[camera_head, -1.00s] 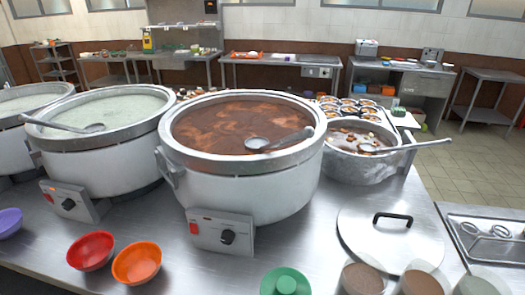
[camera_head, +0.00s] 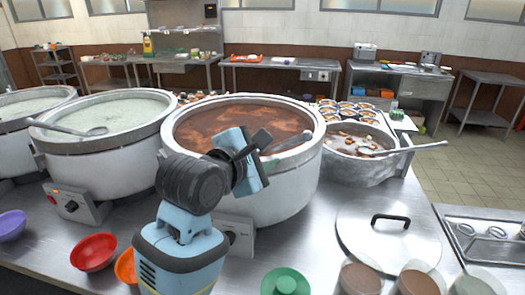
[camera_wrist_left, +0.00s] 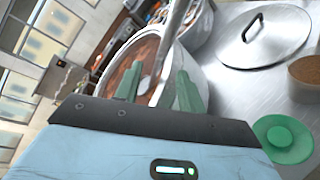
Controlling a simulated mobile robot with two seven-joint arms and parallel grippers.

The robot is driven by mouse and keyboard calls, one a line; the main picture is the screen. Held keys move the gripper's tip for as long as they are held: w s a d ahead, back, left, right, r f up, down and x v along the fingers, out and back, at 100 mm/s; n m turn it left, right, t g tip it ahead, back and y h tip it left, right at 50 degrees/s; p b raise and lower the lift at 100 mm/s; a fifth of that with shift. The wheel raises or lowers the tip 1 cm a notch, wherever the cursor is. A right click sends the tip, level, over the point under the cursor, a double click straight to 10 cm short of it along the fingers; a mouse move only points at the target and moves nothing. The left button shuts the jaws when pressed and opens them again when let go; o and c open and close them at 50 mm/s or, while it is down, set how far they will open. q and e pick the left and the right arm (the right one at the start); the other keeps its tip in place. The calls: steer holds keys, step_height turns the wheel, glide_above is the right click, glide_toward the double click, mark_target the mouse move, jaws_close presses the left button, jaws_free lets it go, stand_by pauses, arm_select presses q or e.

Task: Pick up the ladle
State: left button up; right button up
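A metal ladle (camera_head: 291,141) rests at the right side of the large pot of brown congee (camera_head: 190,122). In the head view my left gripper hides its bowl. My left gripper (camera_head: 268,163) is over the near right part of this pot, close to the ladle. In the left wrist view its green fingers (camera_wrist_left: 158,72) are apart, with the ladle (camera_wrist_left: 177,25) showing beyond and between them. The fingers look open and empty; whether they touch the ladle cannot be told. My right gripper is out of view.
Another ladle (camera_head: 90,131) lies in the white congee pot (camera_head: 100,147), and a third (camera_head: 420,147) in the smaller pot (camera_head: 358,172). A lid (camera_head: 385,250), a green lid-like piece (camera_head: 286,282), a red bowl (camera_head: 93,252) and several cups stand on the steel counter.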

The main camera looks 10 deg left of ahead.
mark_target(281, 145)
arm_select(q)
steer(key=shift+x, duration=3.85)
steer(key=shift+f, duration=0.1)
jaws_close()
